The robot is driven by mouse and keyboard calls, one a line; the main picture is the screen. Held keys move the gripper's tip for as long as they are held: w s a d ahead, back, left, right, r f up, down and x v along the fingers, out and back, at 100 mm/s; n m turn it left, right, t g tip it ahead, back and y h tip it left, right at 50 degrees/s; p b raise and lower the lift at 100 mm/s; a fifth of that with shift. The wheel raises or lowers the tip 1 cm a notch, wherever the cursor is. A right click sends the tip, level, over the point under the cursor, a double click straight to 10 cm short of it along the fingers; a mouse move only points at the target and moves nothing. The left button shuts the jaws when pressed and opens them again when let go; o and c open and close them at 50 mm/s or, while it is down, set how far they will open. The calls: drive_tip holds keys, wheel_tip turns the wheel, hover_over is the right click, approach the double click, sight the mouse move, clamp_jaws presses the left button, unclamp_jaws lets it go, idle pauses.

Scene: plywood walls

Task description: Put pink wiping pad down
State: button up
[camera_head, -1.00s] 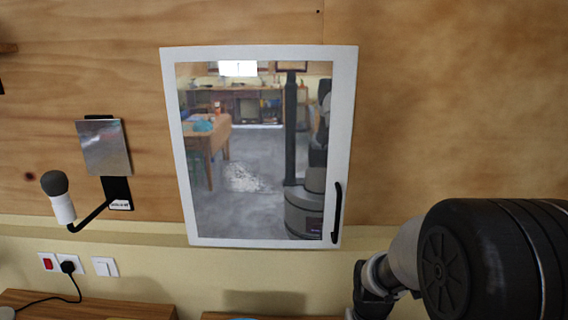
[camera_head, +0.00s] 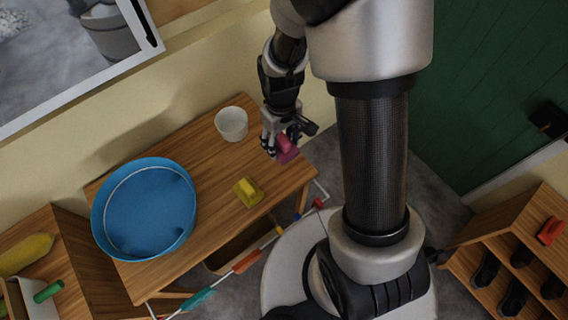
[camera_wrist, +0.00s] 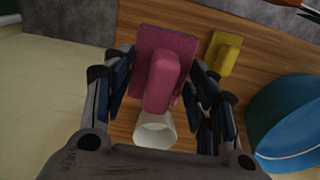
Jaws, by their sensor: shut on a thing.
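The pink wiping pad (camera_head: 287,150) is in my gripper (camera_head: 283,138), over the right end of the wooden table (camera_head: 222,168). In the wrist view, the pink pad (camera_wrist: 163,68) lies between the two fingers of my gripper (camera_wrist: 160,92), with its handle toward the camera. The fingers are shut on it. I cannot tell whether the pad touches the tabletop.
A yellow wiping pad (camera_head: 247,192) lies on the table, left of and nearer than the pink one. A white cup (camera_head: 231,123) stands behind, and a large blue basin (camera_head: 144,209) fills the left end. Bare wood shows between them. A rail with coloured items (camera_head: 245,262) runs along the front.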

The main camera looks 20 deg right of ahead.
wheel_tip(320, 180, down, 13)
drive_tip(key=b, duration=0.3)
drive_tip(key=shift+f+b, duration=0.15)
drive_tip(key=shift+b, duration=0.15)
drive_tip(key=shift+f, duration=0.15)
drive_tip(key=o, duration=1.1)
drive_tip(key=shift+o, duration=0.2)
